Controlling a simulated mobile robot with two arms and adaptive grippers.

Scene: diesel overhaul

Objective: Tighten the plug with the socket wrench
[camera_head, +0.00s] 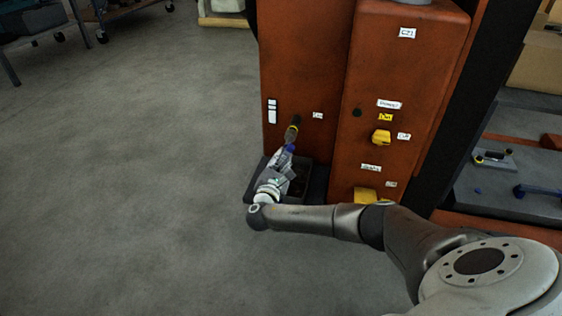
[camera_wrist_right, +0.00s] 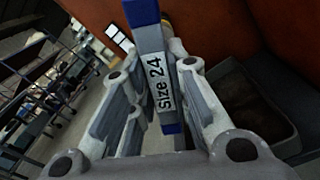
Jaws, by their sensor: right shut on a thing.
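My right gripper (camera_head: 284,163) is shut on the socket wrench (camera_head: 292,134), in front of the orange engine housing (camera_head: 305,60). The wrench has a blue handle with a "size 24" label, seen close up in the right wrist view (camera_wrist_right: 159,80) between my gripper's fingers (camera_wrist_right: 158,100). Its dark head with a yellow ring points up at the housing's face, left of a small white label. I cannot make out the plug; the wrench head may cover it. I cannot tell whether the head touches the housing. My left gripper is not in view.
A dark open tray (camera_head: 253,187) stands at the housing's foot, below my right gripper; it also shows in the wrist view (camera_wrist_right: 285,103). Yellow fittings (camera_head: 381,137) stick out of the right housing block. A grey bench (camera_head: 500,208) with tools is at right.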

